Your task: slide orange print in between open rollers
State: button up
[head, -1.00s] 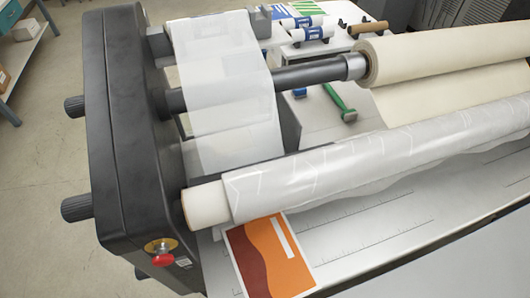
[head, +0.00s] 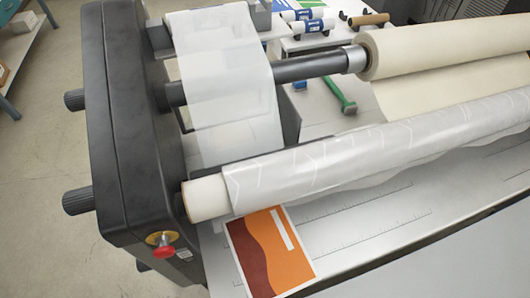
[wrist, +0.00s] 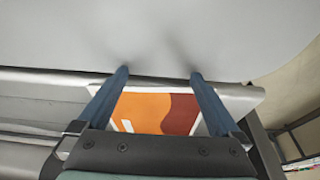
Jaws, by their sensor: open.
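The orange print (head: 283,262), with a dark red wave and a white strip, lies flat on the laminator's feed bed (head: 345,225) at its left end. Its far edge reaches beneath the film-wrapped front roll (head: 370,148); the gap between the rollers is hidden there. In the wrist view, my gripper (wrist: 159,73) is open, with its two blue fingers apart. My gripper is not in the head view.
The black side housing (head: 125,130) with knobs and a red button (head: 163,252) bounds the bed on the left. A cream roll (head: 440,50) sits behind the front roll. A green-handled tool (head: 338,98) lies further back. The bed right of the print is clear.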

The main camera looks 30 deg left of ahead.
aim_at(271, 283)
jog(key=shift+s+a, duration=0.1)
jog(key=shift+s, duration=0.05)
jog(key=shift+s+a+p, duration=0.65)
jog(key=shift+s+a, duration=0.2)
jog(key=shift+s, duration=0.2)
jog(key=shift+w+a, duration=0.9)
jog(key=shift+a, duration=0.3)
jog(key=shift+s+d, duration=0.15)
jog(key=shift+d, duration=0.05)
dwell(0.4)
jog(key=shift+d, duration=0.1)
jog(key=shift+w+d, duration=0.2)
jog(key=shift+w, duration=0.2)
jog(key=shift+w+a+b, duration=0.15)
jog(key=shift+w+a, duration=0.7)
jog(key=shift+a, duration=0.25)
jog(key=shift+w+a+b, duration=0.15)
jog(key=shift+w+a, duration=0.65)
jog(key=shift+a, duration=0.25)
dwell(0.8)
jog(key=shift+s+d, duration=0.15)
jog(key=shift+d, duration=0.05)
dwell(0.3)
